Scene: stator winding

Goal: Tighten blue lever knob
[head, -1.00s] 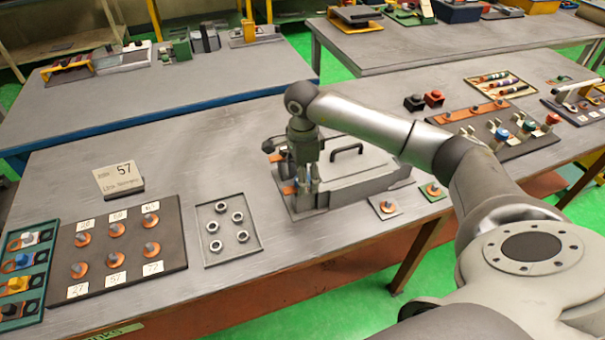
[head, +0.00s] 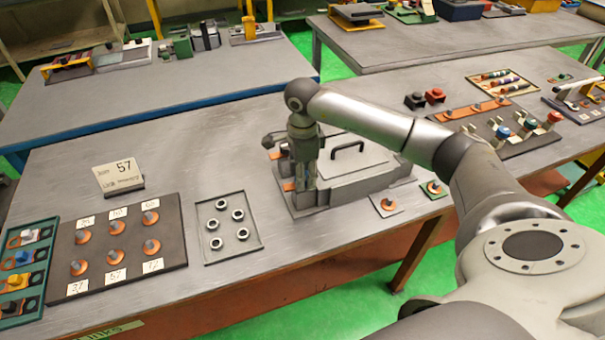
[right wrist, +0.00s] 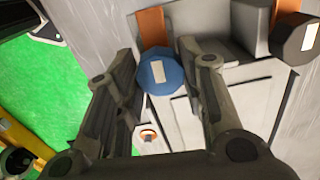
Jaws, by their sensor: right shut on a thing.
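The blue lever knob (right wrist: 158,74) is round with a pale rectangular mark on top. In the right wrist view it sits between the fingertips of my right gripper (right wrist: 163,70), which is shut on it. In the head view my right gripper (head: 304,184) points straight down at the left end of the grey box-like fixture (head: 362,177), and hides most of the knob. A dark knob (right wrist: 295,38) with a similar pale mark stands to the right in the wrist view, clear of the fingers. My left gripper is not in view.
Left of the fixture lie a tray of nuts (head: 245,236), a dark board with orange-based studs (head: 170,243) and a number 57 card (head: 118,175). Small orange and green plates (head: 385,206) lie by the front edge. Bare table lies behind the nut tray.

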